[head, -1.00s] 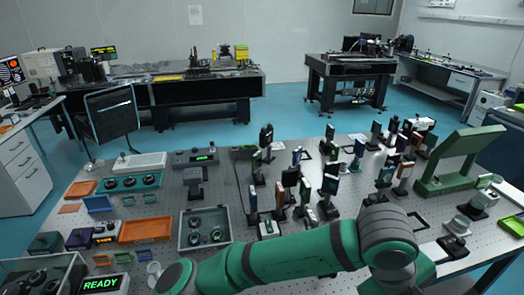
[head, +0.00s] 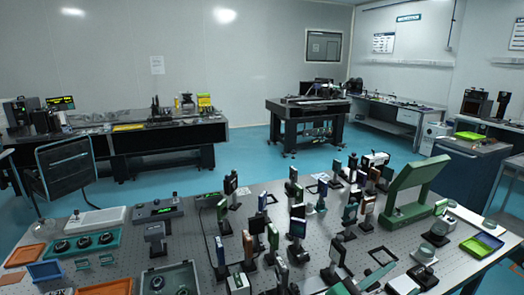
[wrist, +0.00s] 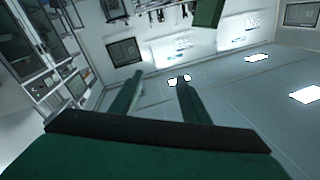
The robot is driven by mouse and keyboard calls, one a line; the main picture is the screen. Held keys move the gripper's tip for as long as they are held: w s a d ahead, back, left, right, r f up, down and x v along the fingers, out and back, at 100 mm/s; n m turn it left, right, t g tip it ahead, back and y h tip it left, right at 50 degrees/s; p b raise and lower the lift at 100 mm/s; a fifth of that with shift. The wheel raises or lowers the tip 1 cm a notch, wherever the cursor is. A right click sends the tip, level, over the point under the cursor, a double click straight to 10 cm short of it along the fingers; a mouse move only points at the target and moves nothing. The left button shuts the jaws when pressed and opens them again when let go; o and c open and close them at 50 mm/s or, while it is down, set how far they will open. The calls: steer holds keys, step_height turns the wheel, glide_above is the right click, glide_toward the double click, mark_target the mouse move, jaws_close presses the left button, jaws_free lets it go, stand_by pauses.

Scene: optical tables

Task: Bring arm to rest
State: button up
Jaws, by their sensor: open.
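My gripper (wrist: 160,79) shows in the wrist view with its two green fingers apart and nothing between them. It points at walls, ceiling lights and far furniture, away from the table surface. The head view does not show the gripper. The rest of the arm is out of the head view.
Several upright optical mounts (head: 297,226) crowd the middle of the near table. A teal knob box (head: 88,245) is at left. Blue floor (head: 250,160) lies open beyond.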

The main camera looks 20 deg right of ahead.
steer(key=w+a+f+n+t+y, duration=0.4)
steer(key=w+a+f+n+t, duration=0.2)
steer(key=a+f+n+t, duration=0.5)
steer(key=s+a+f+n+t+y, duration=0.2)
steer(key=s+a+f+n+y, duration=0.2)
steer(key=a+f+n+y, duration=0.45)
steer(key=s+a+f+n+g+y, duration=0.15)
steer(key=s+a+f+y, duration=0.25)
steer(key=s+a+f, duration=0.7)
steer(key=s+a+r+m+y, duration=0.1)
steer(key=s+a+y, duration=0.1)
steer(key=s+a, duration=0.7)
steer(key=v, duration=0.3)
steer(key=shift+f, duration=0.2)
steer(key=shift+s, duration=0.15)
